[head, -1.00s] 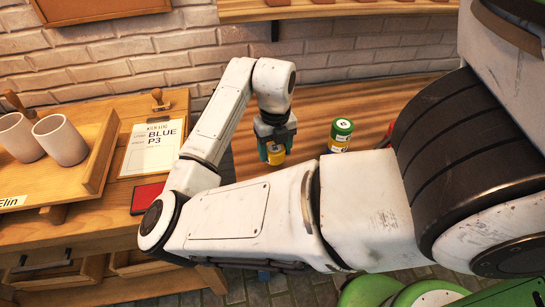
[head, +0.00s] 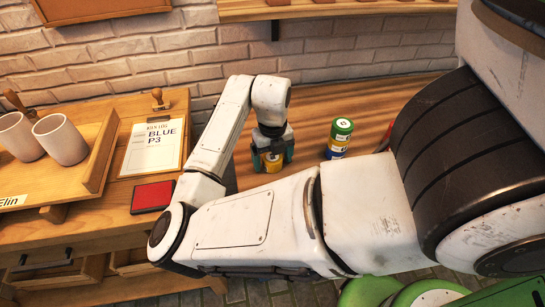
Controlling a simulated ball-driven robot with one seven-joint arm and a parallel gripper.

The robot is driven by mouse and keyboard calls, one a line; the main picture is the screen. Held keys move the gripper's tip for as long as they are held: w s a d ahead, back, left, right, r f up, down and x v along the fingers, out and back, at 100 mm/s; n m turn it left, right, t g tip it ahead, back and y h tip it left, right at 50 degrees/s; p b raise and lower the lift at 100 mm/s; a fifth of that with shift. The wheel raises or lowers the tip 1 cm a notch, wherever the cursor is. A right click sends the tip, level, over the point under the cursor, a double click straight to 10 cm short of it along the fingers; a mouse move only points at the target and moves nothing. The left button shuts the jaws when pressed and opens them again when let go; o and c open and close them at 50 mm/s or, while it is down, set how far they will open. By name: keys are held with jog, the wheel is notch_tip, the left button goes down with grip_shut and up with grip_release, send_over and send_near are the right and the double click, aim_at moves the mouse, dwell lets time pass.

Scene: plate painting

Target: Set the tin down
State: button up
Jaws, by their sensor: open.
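A yellow tin (head: 272,161) is on the wooden bench (head: 305,146) in the head view. Its top is hidden under my gripper. My gripper (head: 272,157) points down with its jaws open, one finger on each side of the yellow tin. A gap between fingers and tin cannot be made out. A second tin (head: 340,138) with a green top and a pale lid mark stands upright to the right, apart from my gripper.
A tray (head: 98,155) with two pale cups (head: 60,139) is on the left table. A brick wall (head: 150,50) stands behind.

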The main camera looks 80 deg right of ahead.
notch_tip(320, 180, up, 12)
jog(key=shift+r, duration=0.15)
dwell(0.6)
